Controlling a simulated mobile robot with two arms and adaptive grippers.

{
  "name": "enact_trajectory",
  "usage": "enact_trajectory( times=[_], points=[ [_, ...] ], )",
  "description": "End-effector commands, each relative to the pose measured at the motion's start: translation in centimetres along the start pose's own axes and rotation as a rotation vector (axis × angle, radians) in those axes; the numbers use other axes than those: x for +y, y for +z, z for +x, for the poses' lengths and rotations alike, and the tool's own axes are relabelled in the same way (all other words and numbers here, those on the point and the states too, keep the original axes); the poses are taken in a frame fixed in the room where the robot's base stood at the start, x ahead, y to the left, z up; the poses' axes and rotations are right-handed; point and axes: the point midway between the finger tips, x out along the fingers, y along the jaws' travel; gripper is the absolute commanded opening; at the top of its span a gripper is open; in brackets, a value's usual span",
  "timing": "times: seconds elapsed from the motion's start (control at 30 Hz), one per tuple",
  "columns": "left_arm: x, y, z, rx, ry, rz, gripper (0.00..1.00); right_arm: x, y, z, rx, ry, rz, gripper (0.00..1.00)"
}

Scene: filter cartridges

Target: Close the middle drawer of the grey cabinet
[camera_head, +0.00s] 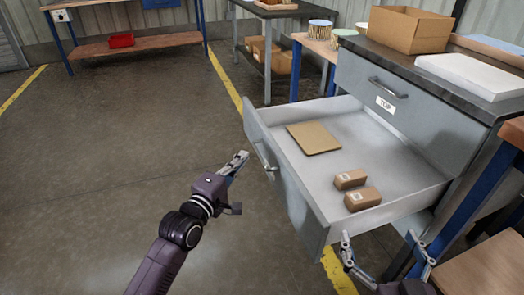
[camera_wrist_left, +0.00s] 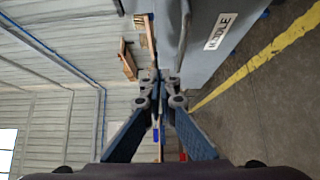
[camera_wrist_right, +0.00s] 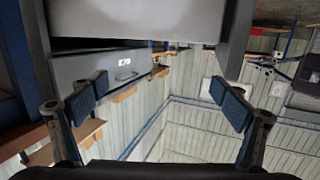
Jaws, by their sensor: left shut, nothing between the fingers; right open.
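The grey cabinet (camera_head: 425,128) stands at the right, with its top drawer, labelled TOP, shut. The middle drawer (camera_head: 287,192) is pulled far out; its front shows a MIDDLE label in the left wrist view (camera_wrist_left: 222,30). It holds a flat brown package (camera_head: 314,138) and two small brown boxes (camera_head: 350,179) (camera_head: 362,198). My left gripper (camera_head: 242,157) is shut and empty, just left of the drawer front and its bar handle (camera_head: 264,159), seemingly apart from it. My right gripper (camera_head: 380,240) is open and empty at the drawer's near side; its spread fingers show in the right wrist view (camera_wrist_right: 160,92).
An open cardboard box (camera_head: 408,30) and a white slab (camera_head: 472,75) lie on the cabinet top. A wooden-topped bench (camera_head: 500,262) is close at the right. Workbenches stand behind, one with a red bin (camera_head: 121,40). The floor at left (camera_head: 100,150) is clear.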

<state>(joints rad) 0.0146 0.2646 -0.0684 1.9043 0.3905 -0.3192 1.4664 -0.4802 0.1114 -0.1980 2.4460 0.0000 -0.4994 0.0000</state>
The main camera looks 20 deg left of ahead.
Motion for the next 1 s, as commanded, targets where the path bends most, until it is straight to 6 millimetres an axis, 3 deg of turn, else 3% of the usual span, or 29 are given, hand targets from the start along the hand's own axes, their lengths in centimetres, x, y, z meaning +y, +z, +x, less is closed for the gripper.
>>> enact_trajectory(
  times=[0.37, 0.6, 0.8, 1.0],
  points=[
    [-0.1, 0.0, 4.8, 0.0, 0.001, 0.002, 0.0, -0.9, -7.3, -0.6, 0.344, -0.02, 0.008, 0.92],
    [-0.2, 1.9, 6.5, -0.001, 0.0, 0.0, 0.0, -1.4, -11.1, -2.2, 0.536, -0.03, 0.014, 0.92],
    [-0.2, 2.7, 7.2, -0.001, -0.001, -0.001, 0.0, -1.6, -12.8, -3.3, 0.624, -0.035, 0.018, 0.92],
    [-0.1, 2.9, 7.4, 0.0, -0.001, 0.001, 0.0, -1.6, -13.3, -3.6, 0.647, -0.036, 0.019, 0.92]
  ],
)
